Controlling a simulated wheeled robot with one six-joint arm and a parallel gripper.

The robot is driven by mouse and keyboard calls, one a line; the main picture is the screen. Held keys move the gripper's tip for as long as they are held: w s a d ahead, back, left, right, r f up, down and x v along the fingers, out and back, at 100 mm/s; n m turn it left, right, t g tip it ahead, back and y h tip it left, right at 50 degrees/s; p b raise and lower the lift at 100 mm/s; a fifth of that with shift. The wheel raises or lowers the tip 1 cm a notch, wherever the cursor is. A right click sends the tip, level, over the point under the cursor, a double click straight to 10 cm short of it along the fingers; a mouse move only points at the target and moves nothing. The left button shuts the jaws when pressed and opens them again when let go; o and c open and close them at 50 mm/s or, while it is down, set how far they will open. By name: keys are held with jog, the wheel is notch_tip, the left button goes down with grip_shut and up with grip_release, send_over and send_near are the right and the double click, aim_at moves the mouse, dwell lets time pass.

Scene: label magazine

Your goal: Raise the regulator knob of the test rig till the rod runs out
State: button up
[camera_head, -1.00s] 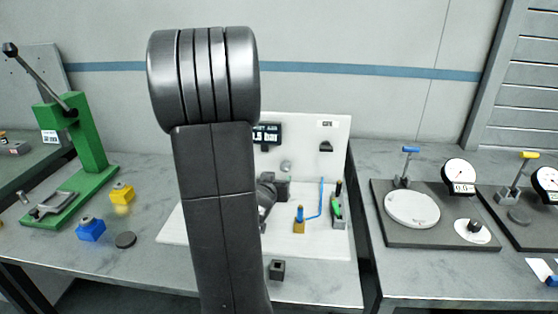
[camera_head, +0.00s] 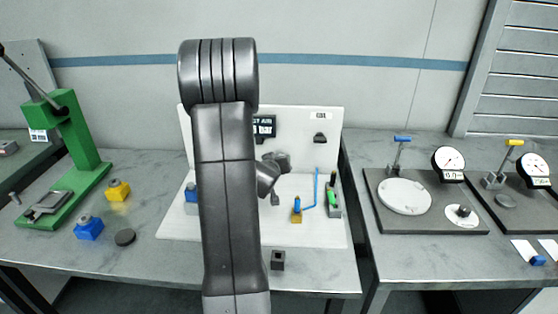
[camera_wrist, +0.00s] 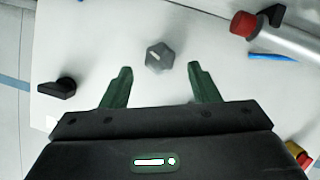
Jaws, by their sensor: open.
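The test rig's white panel (camera_head: 225,115) stands upright at the back of its white base plate. The regulator knob, a grey hexagonal knob with a white mark (camera_wrist: 159,57), shows face-on in the wrist view. My gripper (camera_wrist: 160,70) is open, its two green fingers on either side of the knob in the picture, the knob just beyond the tips. No contact shows. In the head view my gripper (camera_head: 276,162) is in front of the panel, and the knob is hidden. A silver cylinder (camera_wrist: 290,42) with a red end lies at upper right in the wrist view.
A black knob (camera_wrist: 57,88) is left of my fingers; it shows on the panel in the head view (camera_head: 320,137). A dark display (camera_head: 264,127) is partly covered by my arm. Blue tubing (camera_head: 317,185) and a brass-coloured block (camera_head: 297,215) stand right of my arm.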

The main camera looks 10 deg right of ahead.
jog(key=shift+x, duration=1.9)
jog(key=shift+c, duration=0.2)
jog(key=c, duration=0.9)
